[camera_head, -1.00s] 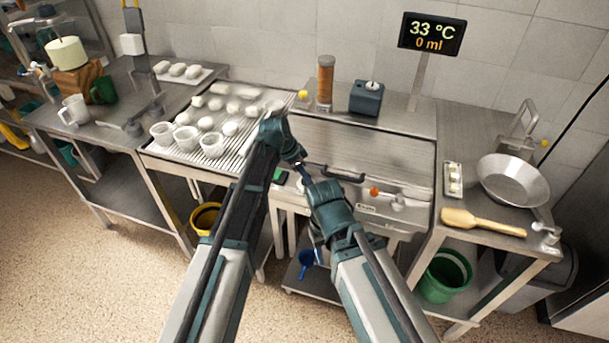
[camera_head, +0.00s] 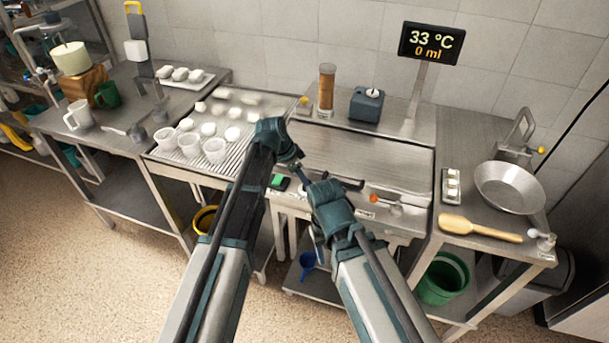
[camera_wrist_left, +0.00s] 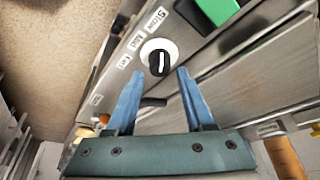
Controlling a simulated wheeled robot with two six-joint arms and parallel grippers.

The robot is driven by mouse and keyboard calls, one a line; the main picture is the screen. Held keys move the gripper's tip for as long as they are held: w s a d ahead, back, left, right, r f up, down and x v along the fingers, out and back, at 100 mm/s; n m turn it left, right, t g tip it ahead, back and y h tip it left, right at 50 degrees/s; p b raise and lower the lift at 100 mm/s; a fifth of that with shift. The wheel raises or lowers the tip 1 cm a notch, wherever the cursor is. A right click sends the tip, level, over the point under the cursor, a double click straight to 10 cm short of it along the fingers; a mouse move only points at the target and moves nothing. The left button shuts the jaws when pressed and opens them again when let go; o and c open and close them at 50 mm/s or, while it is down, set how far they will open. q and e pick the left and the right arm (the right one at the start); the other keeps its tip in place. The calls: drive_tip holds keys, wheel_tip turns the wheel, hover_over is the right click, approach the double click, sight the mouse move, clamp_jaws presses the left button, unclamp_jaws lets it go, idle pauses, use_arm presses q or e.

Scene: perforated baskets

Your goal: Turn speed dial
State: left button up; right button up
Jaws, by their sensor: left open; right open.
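The speed dial (camera_wrist_left: 160,57) is a black knob with a white pointer line on a white round base, set on a steel panel. Small labels sit beside it, one reading "Slow". In the left wrist view my left gripper (camera_wrist_left: 159,74) is open, its two blue fingers on either side of the knob's lower edge; I cannot tell whether they touch it. In the head view my left gripper (camera_head: 302,174) is at the machine's front panel and hides the dial. My right gripper (camera_head: 318,242) hangs lower, partly hidden by its own wrist.
A green button (camera_wrist_left: 218,8) is close to the dial and also shows in the head view (camera_head: 279,182). A black handle (camera_head: 350,184) and an orange knob (camera_head: 374,199) lie to the right. White cups (camera_head: 190,144) and dough balls stand on the left grill.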

use_arm(q)
drive_tip(key=p+v, duration=0.8)
drive_tip(key=v, duration=0.2)
drive_tip(key=shift+r, duration=0.2)
drive_tip(key=s+f+n+g+y, duration=0.2)
drive_tip(key=s+n+y, duration=0.3)
drive_tip(key=s, duration=1.9)
drive_tip(key=f+n, duration=0.1)
drive_tip(key=n, duration=0.3)
drive_tip(key=shift+a+b, duration=0.4)
